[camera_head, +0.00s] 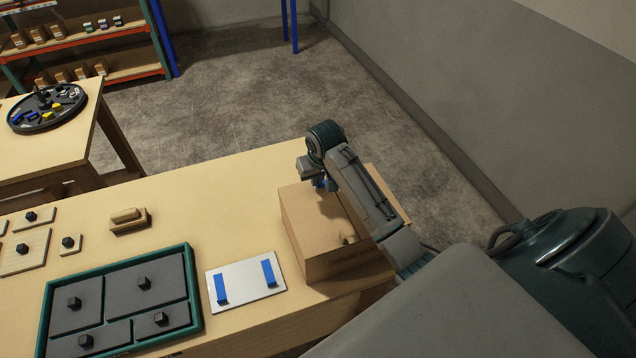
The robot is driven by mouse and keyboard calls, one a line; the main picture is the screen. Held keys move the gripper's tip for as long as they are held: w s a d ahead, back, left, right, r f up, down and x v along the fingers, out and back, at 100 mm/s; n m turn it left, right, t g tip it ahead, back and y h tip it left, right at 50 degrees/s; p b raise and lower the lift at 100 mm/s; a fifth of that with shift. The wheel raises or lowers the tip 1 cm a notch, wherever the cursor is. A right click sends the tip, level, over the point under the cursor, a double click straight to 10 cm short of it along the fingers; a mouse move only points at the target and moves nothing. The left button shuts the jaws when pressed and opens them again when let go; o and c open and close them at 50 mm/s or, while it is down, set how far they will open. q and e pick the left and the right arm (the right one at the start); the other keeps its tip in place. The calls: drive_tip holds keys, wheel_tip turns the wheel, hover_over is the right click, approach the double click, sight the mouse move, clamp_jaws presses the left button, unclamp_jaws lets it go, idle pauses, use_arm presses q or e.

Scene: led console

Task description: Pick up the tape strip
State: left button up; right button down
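Two blue tape strips lie on a white plate (245,284) on the table: the left strip (221,288) and the right strip (269,272). My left gripper is out of view.
A green-rimmed tray (193,290) with grey panels and dark knobs sits left of the plate. Small wooden pieces, including a wooden block (128,219), lie behind it. The table (215,205) is clear behind the plate. A second table (60,150) holds a round dark tray.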

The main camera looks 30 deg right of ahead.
drive_tip(key=shift+b+v, duration=0.7)
drive_tip(key=shift+v, duration=0.15)
drive_tip(key=s+a, duration=0.1)
drive_tip(key=s+a+b, duration=0.1)
drive_tip(key=a, duration=0.1)
drive_tip(key=s+a+b, duration=0.1)
drive_tip(key=a, duration=0.1)
drive_tip(key=shift+s+a+r, duration=0.15)
drive_tip(key=shift+s, duration=0.2)
drive_tip(key=s+a, duration=0.2)
drive_tip(key=s+a+r+p, duration=0.1)
drive_tip(key=s+a, duration=0.2)
drive_tip(key=shift+a+r, duration=0.25)
drive_tip(key=shift+a, duration=0.1)
drive_tip(key=shift+s+a, duration=0.5)
drive_tip(key=shift+a, duration=0.15)
drive_tip(key=shift+s, duration=0.1)
